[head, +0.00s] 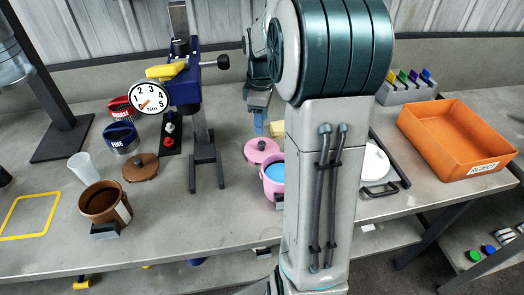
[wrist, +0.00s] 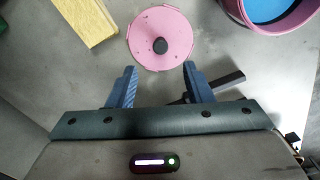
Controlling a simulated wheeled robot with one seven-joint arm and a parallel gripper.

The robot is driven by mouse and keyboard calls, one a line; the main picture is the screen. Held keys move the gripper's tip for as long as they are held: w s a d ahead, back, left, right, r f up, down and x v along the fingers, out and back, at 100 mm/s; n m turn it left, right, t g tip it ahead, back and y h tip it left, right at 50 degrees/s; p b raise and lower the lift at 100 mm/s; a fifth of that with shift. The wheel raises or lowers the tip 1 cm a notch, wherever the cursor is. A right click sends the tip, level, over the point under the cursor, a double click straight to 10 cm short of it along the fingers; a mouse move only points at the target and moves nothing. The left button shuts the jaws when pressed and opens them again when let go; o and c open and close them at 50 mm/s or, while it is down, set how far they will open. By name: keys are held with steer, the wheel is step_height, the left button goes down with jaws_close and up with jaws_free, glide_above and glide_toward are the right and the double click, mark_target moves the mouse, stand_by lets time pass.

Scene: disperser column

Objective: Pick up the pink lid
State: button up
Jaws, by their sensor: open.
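The pink lid (head: 262,150) lies flat on the grey bench, just behind and left of the pink pot (head: 272,181). In the wrist view the lid (wrist: 147,38) is round with a dark knob (wrist: 160,46) at its middle. My gripper (wrist: 158,82) is open, with its two blue fingers apart and nothing between them. The lid lies just beyond the fingertips in that view, roughly centred on the gap. In the head view my gripper (head: 259,122) points down behind the lid; my arm hides part of the pink pot.
A yellow block (wrist: 88,22) lies left of the lid. The pink pot (wrist: 262,24) with blue contents is to the right. A dark bar (wrist: 215,88) lies near the right finger. A brown pot (head: 92,204), brown lid (head: 141,167), gauge stand (head: 203,150) and orange tray (head: 425,150) stand farther away.

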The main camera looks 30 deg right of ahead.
mark_target(262, 143)
step_height(262, 143, down, 8)
steer(key=shift+s+r+b, duration=0.1)
steer(key=shift+b, duration=0.2)
jaws_close()
